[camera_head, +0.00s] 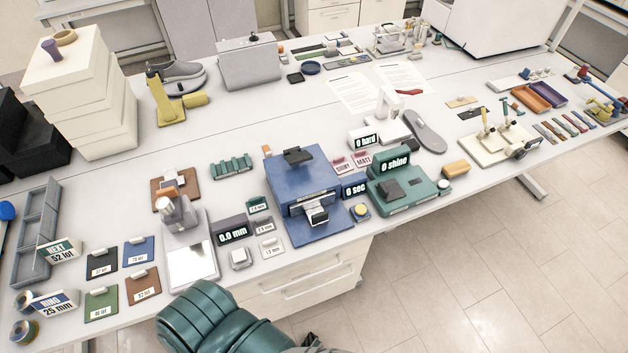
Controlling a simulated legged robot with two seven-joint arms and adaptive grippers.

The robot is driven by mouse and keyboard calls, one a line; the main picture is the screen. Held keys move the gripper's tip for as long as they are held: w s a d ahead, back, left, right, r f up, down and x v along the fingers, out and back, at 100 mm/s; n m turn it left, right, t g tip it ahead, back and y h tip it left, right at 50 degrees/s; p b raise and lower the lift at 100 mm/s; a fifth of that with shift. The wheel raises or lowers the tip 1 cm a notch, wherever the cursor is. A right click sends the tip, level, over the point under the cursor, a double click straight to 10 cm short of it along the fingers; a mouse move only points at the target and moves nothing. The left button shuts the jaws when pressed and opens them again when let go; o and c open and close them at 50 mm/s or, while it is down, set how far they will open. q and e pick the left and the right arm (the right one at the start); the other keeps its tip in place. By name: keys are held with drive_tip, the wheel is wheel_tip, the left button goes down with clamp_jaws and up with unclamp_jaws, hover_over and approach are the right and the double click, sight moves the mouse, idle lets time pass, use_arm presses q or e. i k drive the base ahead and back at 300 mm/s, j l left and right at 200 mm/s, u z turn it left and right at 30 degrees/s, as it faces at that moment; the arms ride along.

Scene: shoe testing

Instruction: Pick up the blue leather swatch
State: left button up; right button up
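The blue leather swatch (137,255) lies flat on the white table at the lower left, with a white label and a small pale piece on it. A black swatch (102,264) lies to its left, a brown swatch (142,288) in front of it and a green swatch (101,305) diagonally in front to the left. All appear separate from one another. I cannot make out either of my grippers in this view, and nothing is touching the blue swatch.
A grey device with a shiny plate (191,265) stands right of the swatches. Sign blocks (60,251) and a grey divided tray (35,225) stand to the left. A large teal segmented shape (215,320) fills the bottom edge, near the table's front edge.

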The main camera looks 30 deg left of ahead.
sight(140, 250)
drive_tip(key=u, duration=2.9)
drive_tip(key=j, duration=0.15)
